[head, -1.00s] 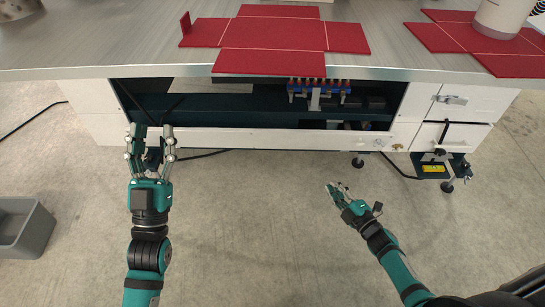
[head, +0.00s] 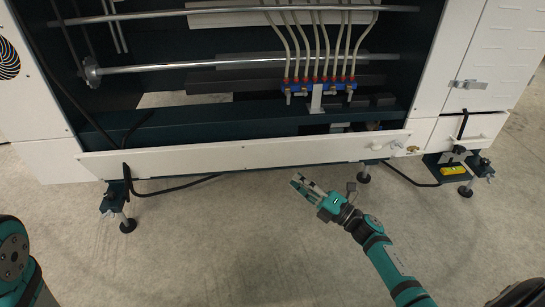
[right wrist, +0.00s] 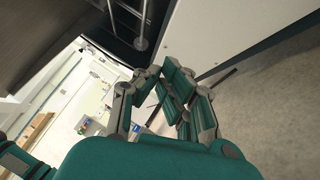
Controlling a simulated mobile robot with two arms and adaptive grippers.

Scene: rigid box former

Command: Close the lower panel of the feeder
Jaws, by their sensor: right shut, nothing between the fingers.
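The feeder's front stands open, showing its dark interior. A long white panel (head: 245,154) runs along the bottom of the opening, with a small fitting near its right end. I cannot tell its exact tilt. My right gripper (head: 297,183) is shut and empty, in front of and below the panel's right half, apart from it. In the right wrist view the gripper's fingers (right wrist: 161,75) point toward a white surface with a dark edge at the upper right; I cannot tell whether this is the same panel. My left gripper is out of view; only its arm shows at lower left.
Inside are metal rods (head: 240,64) and a blue manifold (head: 316,88) with hoses. Adjustable feet (head: 127,224) and black cables stand under the feeder. A small white door (head: 470,128) is at right. The grey floor in front is clear.

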